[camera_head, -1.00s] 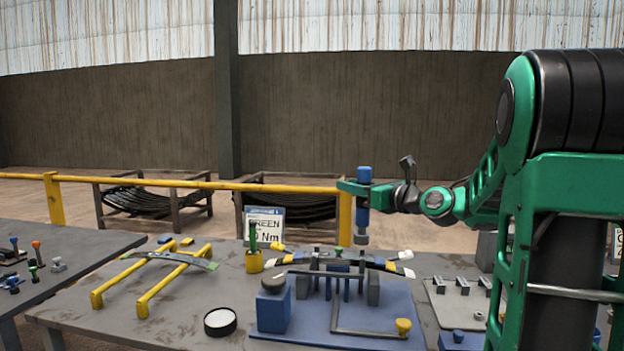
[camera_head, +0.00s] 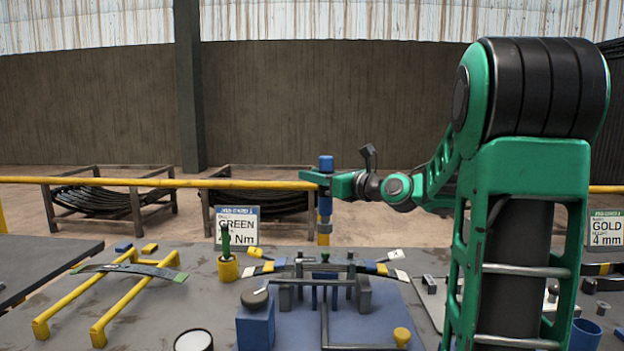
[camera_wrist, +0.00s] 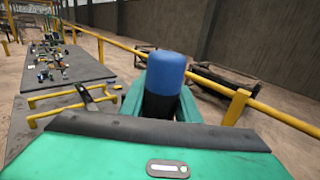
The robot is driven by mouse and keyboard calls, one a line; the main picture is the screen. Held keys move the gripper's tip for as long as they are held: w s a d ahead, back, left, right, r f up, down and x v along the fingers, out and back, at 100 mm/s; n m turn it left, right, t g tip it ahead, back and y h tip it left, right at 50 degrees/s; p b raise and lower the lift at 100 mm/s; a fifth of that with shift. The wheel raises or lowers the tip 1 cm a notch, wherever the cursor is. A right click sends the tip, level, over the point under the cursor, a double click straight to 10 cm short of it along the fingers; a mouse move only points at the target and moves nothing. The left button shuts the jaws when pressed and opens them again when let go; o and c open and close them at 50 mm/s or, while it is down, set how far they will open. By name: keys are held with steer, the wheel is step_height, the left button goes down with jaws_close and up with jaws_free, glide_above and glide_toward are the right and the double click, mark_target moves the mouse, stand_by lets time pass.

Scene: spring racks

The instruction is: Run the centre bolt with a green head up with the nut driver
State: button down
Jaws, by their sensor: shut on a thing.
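My gripper (camera_head: 327,182) is shut on the blue nut driver (camera_head: 326,164) and holds it upright in the air. The driver's blue top also shows in the wrist view (camera_wrist: 166,72); its lower end is hidden there. In the head view the driver's lower end hangs above the fixture, apart from it. The green-headed centre bolt (camera_head: 325,257) stands in the middle of the leaf spring pack (camera_head: 297,267), which lies across the clamping fixture (camera_head: 364,295). In the picture the driver is almost straight above this bolt; depth is hard to judge.
A yellow cup (camera_head: 228,269) with a green tool stands left of the fixture, before a GREEN sign (camera_head: 237,226). A blue block (camera_head: 255,325) with a dark round top stands front left. Yellow rails (camera_head: 118,327) carry a loose spring leaf. A yellow-knobbed bar lies in front.

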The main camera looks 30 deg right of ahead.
steer(key=shift+s, duration=0.1)
steer(key=shift+f, duration=2.75)
steer(key=shift+s, duration=0.1)
steer(key=c, duration=2.1)
jaws_free()
jaws_close()
